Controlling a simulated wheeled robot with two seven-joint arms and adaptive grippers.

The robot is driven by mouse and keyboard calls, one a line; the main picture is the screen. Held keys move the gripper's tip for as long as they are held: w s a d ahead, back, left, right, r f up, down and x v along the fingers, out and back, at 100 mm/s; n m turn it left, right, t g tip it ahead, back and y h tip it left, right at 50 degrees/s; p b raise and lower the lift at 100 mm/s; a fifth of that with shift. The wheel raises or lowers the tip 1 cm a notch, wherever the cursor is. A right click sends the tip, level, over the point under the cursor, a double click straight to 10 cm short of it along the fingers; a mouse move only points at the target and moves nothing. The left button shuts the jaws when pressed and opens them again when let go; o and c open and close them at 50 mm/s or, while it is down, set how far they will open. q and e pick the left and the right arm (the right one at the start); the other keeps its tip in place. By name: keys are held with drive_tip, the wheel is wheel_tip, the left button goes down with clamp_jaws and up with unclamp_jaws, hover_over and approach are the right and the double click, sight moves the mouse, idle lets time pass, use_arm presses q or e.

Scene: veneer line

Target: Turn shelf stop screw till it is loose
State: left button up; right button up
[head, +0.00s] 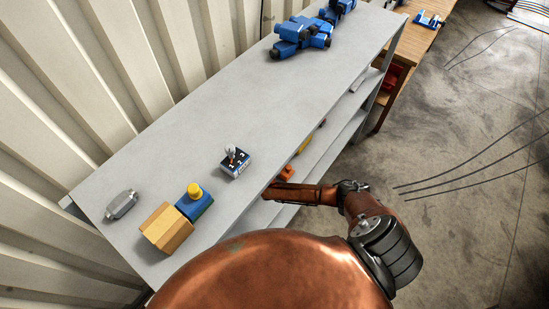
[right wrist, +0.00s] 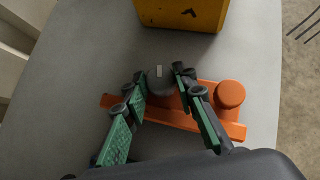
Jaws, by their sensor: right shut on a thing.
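The stop screw (right wrist: 160,80) is a dark grey round knob with a small pale mark on top. It sits on an orange bar (right wrist: 215,128) lying on a grey shelf. In the right wrist view my right gripper (right wrist: 163,82) has its green-padded fingers on either side of the knob, shut on it. In the head view my right arm reaches in under the top shelf, and the gripper is hidden there. An orange piece (head: 287,172) shows at that shelf's edge. My left gripper is in neither view.
A yellow box (right wrist: 180,14) stands just beyond the bar; an orange round knob (right wrist: 230,95) sits at the bar's right. The grey top shelf (head: 190,140) carries a numbered switch block (head: 236,163), yellow and blue blocks, a grey cylinder (head: 121,204) and several blue parts (head: 300,38).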

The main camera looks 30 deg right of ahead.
idle(0.4)
drive_tip(key=o, duration=1.2)
drive_tip(key=shift+c, duration=0.2)
drive_tip(key=v, duration=0.7)
drive_tip(key=shift+s+r, duration=0.15)
drive_tip(key=shift+s, duration=0.05)
